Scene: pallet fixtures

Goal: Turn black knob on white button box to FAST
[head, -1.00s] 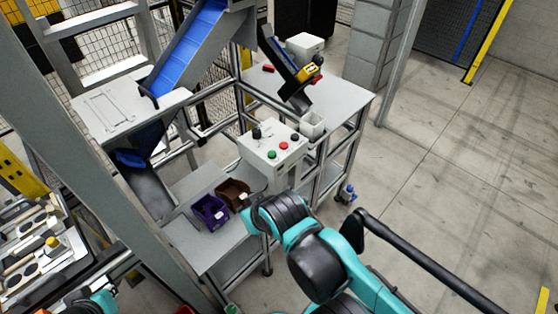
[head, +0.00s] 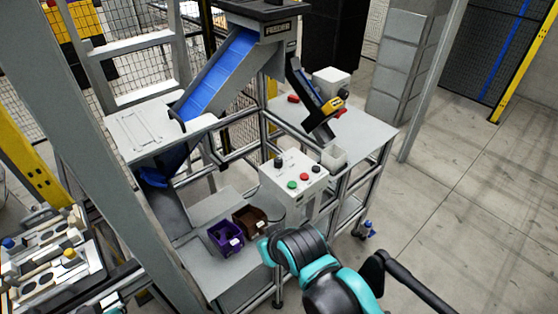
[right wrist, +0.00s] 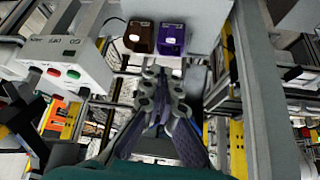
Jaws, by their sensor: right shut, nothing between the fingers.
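The white button box (head: 285,186) stands at the front of the grey fixture in the head view, with a green button (head: 292,185) and a red button (head: 304,177) on its sloped top. One black knob (head: 279,163) rises at its upper left and a smaller black control (head: 316,169) sits at its right end. The box (right wrist: 75,38) is at the upper left of the right wrist view, with a black knob (right wrist: 33,76) at its near edge. My right gripper (right wrist: 164,75) is shut and empty, to the right of the box and apart from it. My left gripper is out of view.
A brown bin (head: 250,222) and a purple bin (head: 227,238) sit on the lower shelf left of the box. Open floor (head: 465,220) lies to the right.

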